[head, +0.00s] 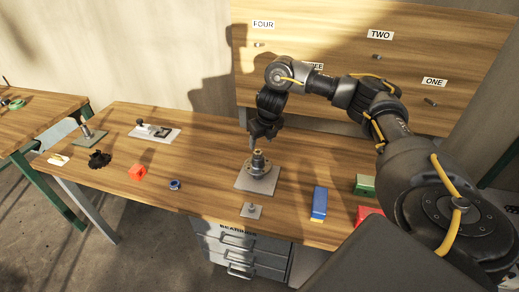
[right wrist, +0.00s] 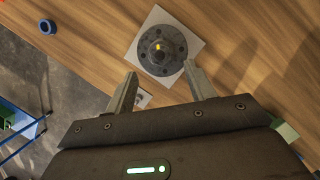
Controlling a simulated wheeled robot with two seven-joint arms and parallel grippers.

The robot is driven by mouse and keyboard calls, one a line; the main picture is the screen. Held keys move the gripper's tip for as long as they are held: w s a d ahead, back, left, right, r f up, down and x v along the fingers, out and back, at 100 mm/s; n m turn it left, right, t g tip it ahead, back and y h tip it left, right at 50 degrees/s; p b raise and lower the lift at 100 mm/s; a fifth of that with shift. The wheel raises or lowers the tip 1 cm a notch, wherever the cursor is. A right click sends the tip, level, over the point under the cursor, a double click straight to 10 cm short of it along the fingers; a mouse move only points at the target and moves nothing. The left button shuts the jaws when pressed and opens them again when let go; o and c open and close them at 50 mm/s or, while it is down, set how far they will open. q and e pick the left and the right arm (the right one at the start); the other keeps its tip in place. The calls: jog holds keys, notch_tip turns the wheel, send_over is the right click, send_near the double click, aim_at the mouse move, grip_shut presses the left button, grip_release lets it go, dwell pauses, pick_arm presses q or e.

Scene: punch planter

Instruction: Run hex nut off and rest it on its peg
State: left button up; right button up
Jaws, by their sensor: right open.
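A dark round flange with bolt holes (head: 258,172) stands on a light square plate (head: 246,186) at mid-table. A nut-like piece (head: 258,154) sits at the top of its central post. In the right wrist view this centre piece (right wrist: 160,50) has a yellow mark; its hex outline is too small to confirm. My right gripper (head: 254,143) is open above and behind the flange. A small plate with a short peg (head: 252,209) lies nearer the front edge. My left gripper is not in view.
A board with pegs labelled ONE (head: 430,101), TWO (head: 376,57), FOUR (head: 258,44) and a partly hidden label stands behind. Drawers (head: 238,250) are below.

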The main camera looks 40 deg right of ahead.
aim_at(258, 152)
jog(key=shift+b+x, duration=0.35)
jog(key=shift+x, duration=2.75)
